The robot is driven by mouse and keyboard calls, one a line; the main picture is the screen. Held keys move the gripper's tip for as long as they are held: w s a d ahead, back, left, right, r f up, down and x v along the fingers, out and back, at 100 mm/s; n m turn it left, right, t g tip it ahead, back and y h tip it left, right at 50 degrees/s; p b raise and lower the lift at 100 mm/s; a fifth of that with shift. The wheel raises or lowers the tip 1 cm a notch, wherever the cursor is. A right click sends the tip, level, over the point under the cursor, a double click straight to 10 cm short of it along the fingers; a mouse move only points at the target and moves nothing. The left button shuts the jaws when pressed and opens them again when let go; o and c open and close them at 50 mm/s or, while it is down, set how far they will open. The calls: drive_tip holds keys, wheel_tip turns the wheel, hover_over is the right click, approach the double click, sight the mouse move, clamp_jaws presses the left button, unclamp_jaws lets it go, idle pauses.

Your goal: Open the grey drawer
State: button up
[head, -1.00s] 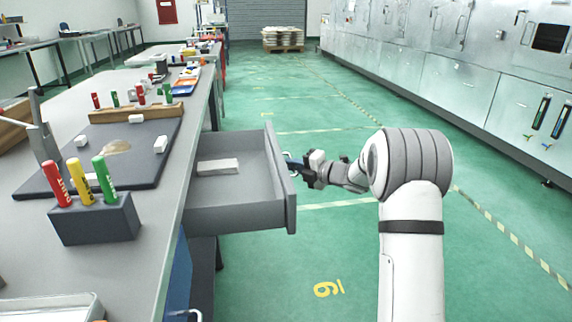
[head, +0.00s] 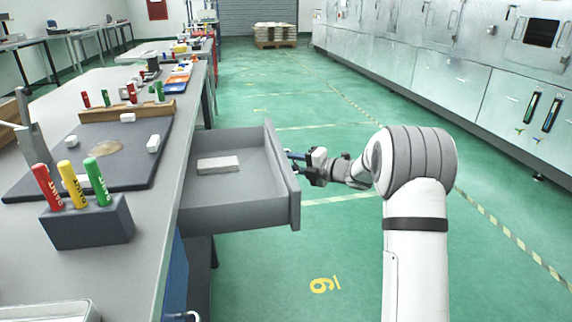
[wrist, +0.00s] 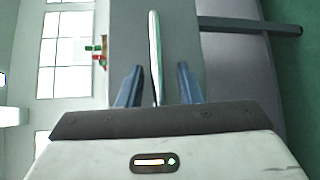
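The grey drawer (head: 240,212) stands pulled well out from under the bench, with its inside in view. A pale grey block (head: 218,164) lies on its floor. My gripper (head: 294,158) is at the outer side of the drawer front, by the handle. In the wrist view, the pale bar of the handle (wrist: 154,40) runs between the two blue fingers of my gripper (wrist: 158,72). A gap shows on each side of the bar, so the fingers look open around it. In the head view, the handle is mostly hidden by the gripper.
The grey bench (head: 150,215) runs along the left. On it are a pen block (head: 88,226) with red, yellow and green markers and a dark mat (head: 122,165). Green floor (head: 290,100) is open ahead. Metal cabinets (head: 440,80) line the right.

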drive_tip(key=p+v, duration=0.1)
drive_tip(key=v, duration=0.6)
drive_tip(key=shift+s+d+p, duration=0.25)
drive_tip(key=shift+d+p, duration=0.05)
drive_tip(key=shift+p, duration=0.1)
